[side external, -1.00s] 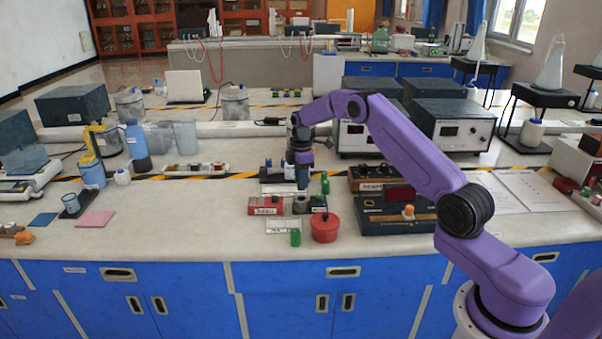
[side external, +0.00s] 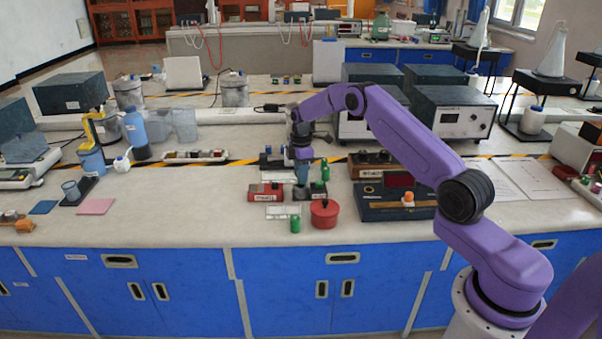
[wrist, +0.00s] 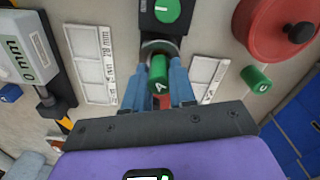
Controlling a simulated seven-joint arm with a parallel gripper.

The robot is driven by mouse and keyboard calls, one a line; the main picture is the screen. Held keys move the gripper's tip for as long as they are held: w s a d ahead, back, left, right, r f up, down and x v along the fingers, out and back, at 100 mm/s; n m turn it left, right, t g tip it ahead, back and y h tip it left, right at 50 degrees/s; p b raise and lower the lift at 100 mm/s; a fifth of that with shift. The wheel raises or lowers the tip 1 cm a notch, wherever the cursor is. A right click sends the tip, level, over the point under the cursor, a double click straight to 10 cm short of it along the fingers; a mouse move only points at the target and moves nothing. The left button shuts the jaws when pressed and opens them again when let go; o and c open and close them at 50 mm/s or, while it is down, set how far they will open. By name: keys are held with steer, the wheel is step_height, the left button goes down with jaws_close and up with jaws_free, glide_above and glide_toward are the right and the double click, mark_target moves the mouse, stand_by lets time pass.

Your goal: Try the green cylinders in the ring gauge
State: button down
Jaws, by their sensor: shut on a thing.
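My gripper (wrist: 158,96) is shut on green cylinder A (wrist: 159,70), its lettered end toward the wrist camera. In the side view my gripper (side external: 302,183) is low over the grey ring gauge (wrist: 160,46). The cylinder's far end is at the ring; I cannot tell whether it has entered the hole. Another green cylinder (wrist: 167,9) stands on the dark block beyond the ring. Green cylinder C (wrist: 257,79) is on the bench to the right, also visible in the side view (side external: 295,225).
A red lidded pot (side external: 324,213) stands close to the right. A red block (side external: 265,192) is left of the gauge. White label cards (wrist: 91,65) flank it. An instrument box (side external: 395,203) stands further right. The bench at left front is mostly clear.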

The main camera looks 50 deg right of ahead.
steer(key=shift+f, duration=0.9)
stand_by(1.4)
steer(key=c, duration=0.5)
jaws_free()
steer(key=shift+r, duration=4)
steer(key=shift+a, duration=0.1)
